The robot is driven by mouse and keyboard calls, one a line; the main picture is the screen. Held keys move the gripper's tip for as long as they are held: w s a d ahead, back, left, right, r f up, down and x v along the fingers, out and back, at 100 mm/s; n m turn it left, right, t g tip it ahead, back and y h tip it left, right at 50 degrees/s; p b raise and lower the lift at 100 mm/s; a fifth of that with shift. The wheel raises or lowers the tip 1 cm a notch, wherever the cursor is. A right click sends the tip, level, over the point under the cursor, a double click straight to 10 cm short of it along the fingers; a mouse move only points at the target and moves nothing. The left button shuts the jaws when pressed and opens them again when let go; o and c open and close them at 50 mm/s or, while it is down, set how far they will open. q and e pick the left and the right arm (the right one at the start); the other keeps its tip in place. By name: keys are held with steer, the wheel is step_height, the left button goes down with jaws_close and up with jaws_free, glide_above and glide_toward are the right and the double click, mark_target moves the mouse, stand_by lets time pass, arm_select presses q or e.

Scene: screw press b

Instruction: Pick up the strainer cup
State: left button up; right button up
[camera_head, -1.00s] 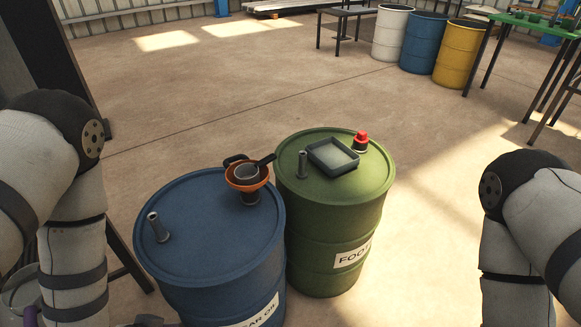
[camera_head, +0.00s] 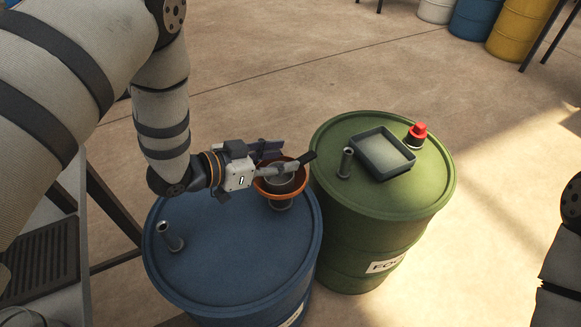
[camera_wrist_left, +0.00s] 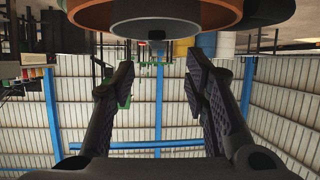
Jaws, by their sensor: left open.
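The strainer cup (camera_head: 281,180) is a small grey cup with a dark handle (camera_head: 306,160). It sits in an orange funnel (camera_head: 262,187) on top of the blue drum (camera_head: 225,245). My left gripper (camera_head: 288,160) is at the cup's rim, with its fingers open and partly covering the cup. Whether they touch it I cannot tell. In the left wrist view the open fingers of the left gripper (camera_wrist_left: 158,75) stand apart with nothing between them. The orange funnel (camera_wrist_left: 222,12) and a grey rounded surface fill the top edge there. My right gripper is out of view.
A green drum (camera_head: 340,235) stands close beside the blue one, carrying a dark tray (camera_head: 383,152), a short pipe (camera_head: 345,163) and a red-capped bung (camera_head: 416,135). Another short pipe (camera_head: 170,237) rises from the blue drum.

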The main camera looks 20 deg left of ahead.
mark_target(309, 154)
arm_select(q)
steer(key=x, duration=0.6)
steer(key=shift+w+d+f+b, duration=0.15)
steer(key=shift+d+f+b, duration=0.15)
steer(key=shift+d, duration=0.05)
jaws_close()
